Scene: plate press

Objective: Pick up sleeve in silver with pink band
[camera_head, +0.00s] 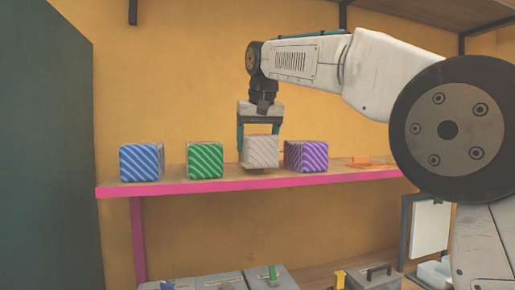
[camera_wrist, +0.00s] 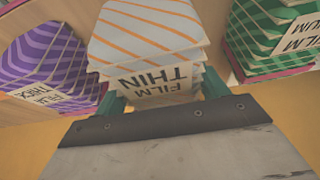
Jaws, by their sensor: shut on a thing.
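A silver-white sleeve with diagonal orange-pink stripes (camera_head: 261,153) is between the fingers of my gripper (camera_head: 260,148), over the shelf. In the wrist view this sleeve (camera_wrist: 150,28) carries a label reading "FILM THIN", and its stripes look orange. I see no separate pink band. My gripper comes from above, shut on the sleeve's two sides; its green fingers also show in the wrist view (camera_wrist: 163,98). The sleeve's bottom sits slightly higher than its neighbours', with a dark shadow under it, so it looks just clear of the shelf.
The pink-edged shelf (camera_head: 205,188) also bears a blue striped block (camera_head: 142,163), a green one (camera_head: 205,161) and a purple one (camera_head: 306,157), close on the right. Orange pieces (camera_head: 366,161) lie farther right. Grey boxes (camera_head: 225,282) stand below.

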